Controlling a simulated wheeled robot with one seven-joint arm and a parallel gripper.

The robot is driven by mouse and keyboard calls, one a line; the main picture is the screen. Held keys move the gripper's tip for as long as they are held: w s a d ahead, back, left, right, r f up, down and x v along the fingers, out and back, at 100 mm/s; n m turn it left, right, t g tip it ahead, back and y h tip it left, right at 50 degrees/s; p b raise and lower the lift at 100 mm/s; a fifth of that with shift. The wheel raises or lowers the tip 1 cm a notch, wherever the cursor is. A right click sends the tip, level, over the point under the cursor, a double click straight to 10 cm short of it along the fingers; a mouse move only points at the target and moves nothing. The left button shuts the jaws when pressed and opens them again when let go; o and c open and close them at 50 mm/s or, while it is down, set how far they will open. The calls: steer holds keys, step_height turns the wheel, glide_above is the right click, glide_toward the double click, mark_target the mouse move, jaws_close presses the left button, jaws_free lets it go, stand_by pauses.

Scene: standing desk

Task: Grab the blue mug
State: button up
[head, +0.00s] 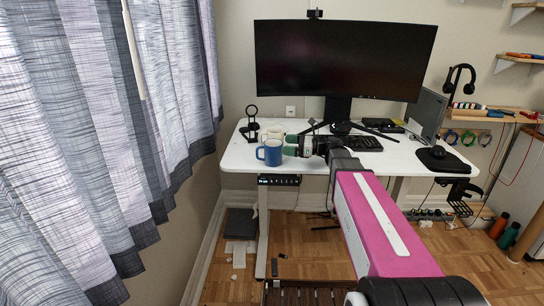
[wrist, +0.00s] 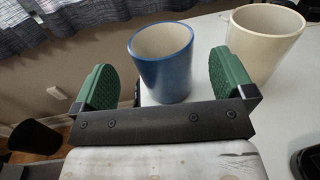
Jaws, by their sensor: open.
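The blue mug (head: 272,153) stands upright near the front left edge of the white desk (head: 235,158), with its handle showing on its left in the head view. In the wrist view the blue mug (wrist: 163,68) is ahead of my gripper, in line with the space between the two green fingers. My gripper (head: 291,145) is just to the right of the mug in the head view. In the wrist view my gripper (wrist: 165,82) is open and empty. Its right finger lies between the blue mug and a cream mug (wrist: 264,42).
The cream mug (head: 274,132) stands close behind the blue one. Curtains (head: 95,120) hang at the left.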

mark_target(274, 143)
steer(key=shift+w+a, duration=0.2)
steer(key=shift+a, duration=1.3)
steer(key=shift+w+a, duration=0.2)
steer(key=shift+a, duration=1.3)
steer(key=shift+c, duration=0.3)
steer(key=c, duration=1.3)
steer(key=shift+r, duration=0.1)
